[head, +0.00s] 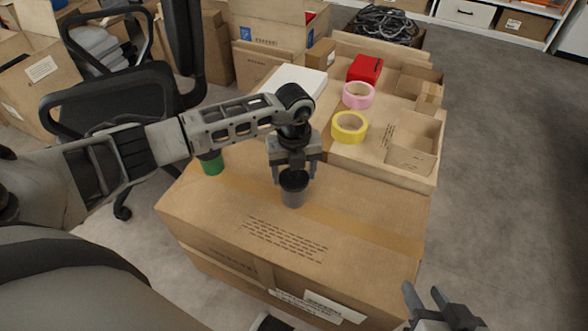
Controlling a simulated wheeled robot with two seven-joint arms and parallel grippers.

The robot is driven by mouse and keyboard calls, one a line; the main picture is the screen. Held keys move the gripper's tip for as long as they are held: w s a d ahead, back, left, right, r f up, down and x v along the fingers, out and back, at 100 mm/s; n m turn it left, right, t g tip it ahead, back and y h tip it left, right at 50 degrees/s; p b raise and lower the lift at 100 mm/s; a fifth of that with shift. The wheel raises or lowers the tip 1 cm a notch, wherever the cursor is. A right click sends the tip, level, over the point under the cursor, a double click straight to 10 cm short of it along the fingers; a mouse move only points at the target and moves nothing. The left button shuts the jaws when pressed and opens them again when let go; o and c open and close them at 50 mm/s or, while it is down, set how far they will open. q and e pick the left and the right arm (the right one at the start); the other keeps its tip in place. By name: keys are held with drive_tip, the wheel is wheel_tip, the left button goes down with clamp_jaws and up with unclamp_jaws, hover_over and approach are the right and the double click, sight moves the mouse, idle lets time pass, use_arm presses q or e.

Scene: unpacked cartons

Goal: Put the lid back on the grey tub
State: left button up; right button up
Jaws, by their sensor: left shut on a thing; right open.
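The grey tub (292,199) stands upright on top of the large closed carton (350,222), near its middle. My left gripper (294,178) points down right over the tub, its fingers on either side of a dark round lid (293,181). It is shut on this lid, which is at the tub's mouth. I cannot tell whether the lid is seated or just above the rim. My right gripper (424,296) is at the lower right, open and empty, clear of the carton.
A green container (212,164) stands on the carton's left, partly behind my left arm. Behind are a yellow tape roll (349,128), a pink tape roll (358,95), a red box (365,68) and a shallow open carton (414,143). The carton top's right side is clear.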

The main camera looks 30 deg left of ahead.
drive_tip(key=shift+w+r, duration=0.15)
drive_tip(key=shift+r, duration=0.1)
idle(0.7)
use_arm(q)
drive_tip(key=o, duration=1.3)
use_arm(e)
drive_tip(key=shift+w+r, duration=0.1)
